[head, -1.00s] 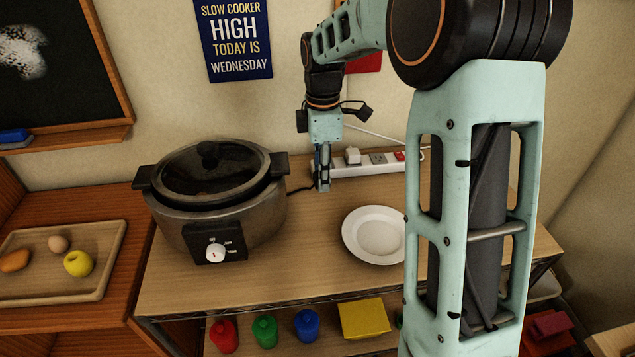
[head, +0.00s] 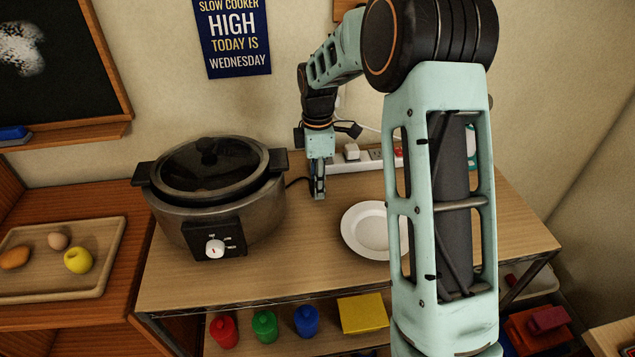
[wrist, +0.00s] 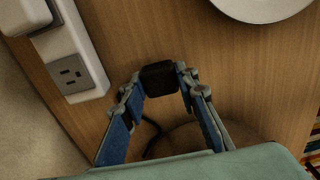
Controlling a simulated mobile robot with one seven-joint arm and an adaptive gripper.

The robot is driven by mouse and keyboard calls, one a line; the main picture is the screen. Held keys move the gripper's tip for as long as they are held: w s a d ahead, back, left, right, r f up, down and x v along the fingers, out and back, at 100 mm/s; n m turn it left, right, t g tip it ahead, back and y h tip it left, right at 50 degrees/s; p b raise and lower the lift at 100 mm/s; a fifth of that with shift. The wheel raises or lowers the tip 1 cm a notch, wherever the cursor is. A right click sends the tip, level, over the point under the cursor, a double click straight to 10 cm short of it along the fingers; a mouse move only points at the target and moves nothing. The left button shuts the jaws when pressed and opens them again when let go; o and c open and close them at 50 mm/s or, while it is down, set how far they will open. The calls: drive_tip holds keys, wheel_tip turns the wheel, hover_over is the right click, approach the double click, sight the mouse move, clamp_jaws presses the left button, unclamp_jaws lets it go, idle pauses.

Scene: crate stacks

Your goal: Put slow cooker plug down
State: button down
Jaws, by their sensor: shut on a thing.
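The slow cooker plug (wrist: 159,79) is a small black block between my fingertips in the wrist view, with a dark cord (wrist: 150,140) trailing behind it. My gripper (head: 319,194) is shut on the plug, low over the wooden table, in front of the power strip. The fingertips also show in the wrist view (wrist: 160,82). Whether the plug touches the table I cannot tell. The slow cooker (head: 208,215) stands to the left of my gripper, its lid on, with a white dial on its front. The cord runs from behind the cooker towards my gripper.
The white power strip (head: 345,165) lies along the wall, and an empty socket shows in the wrist view (wrist: 71,74). A white plate (head: 367,226) stands to the front right of my gripper. Bare tabletop (head: 300,235) lies between cooker and plate.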

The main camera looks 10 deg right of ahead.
drive_tip(key=shift+f, duration=0.6)
drive_tip(key=c, duration=1.5)
unclamp_jaws()
wheel_tip(320, 180, up, 13)
drive_tip(key=shift+r, duration=0.15)
